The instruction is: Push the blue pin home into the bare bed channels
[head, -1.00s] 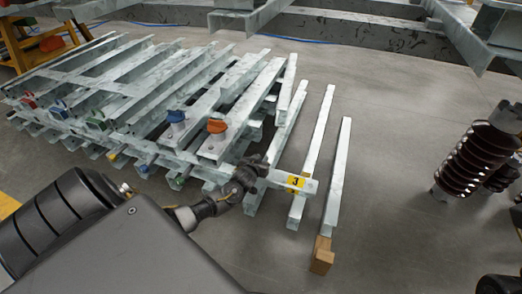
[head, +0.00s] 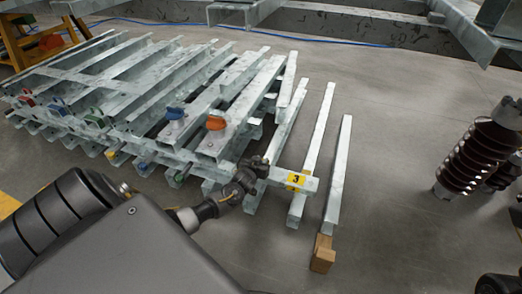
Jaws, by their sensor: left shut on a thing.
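The blue pin (head: 175,113) shows as a flat blue head on a grey channel of the stacked bed, left of centre. How deep its shank sits is hidden. My left gripper (head: 260,167) is at the bed's near right corner, to the right of and nearer than the blue pin, and apart from it. It is shut on the end of a short grey bar with a yellow "3" label (head: 297,180). The grey bed channels (head: 240,108) lie in sloping rows. My right gripper is not in view.
An orange pin (head: 216,123) sits right of the blue one. Two loose rails (head: 338,180) lie at the right, one by a wooden block (head: 322,253). A brown ribbed insulator (head: 468,155) stands on open floor.

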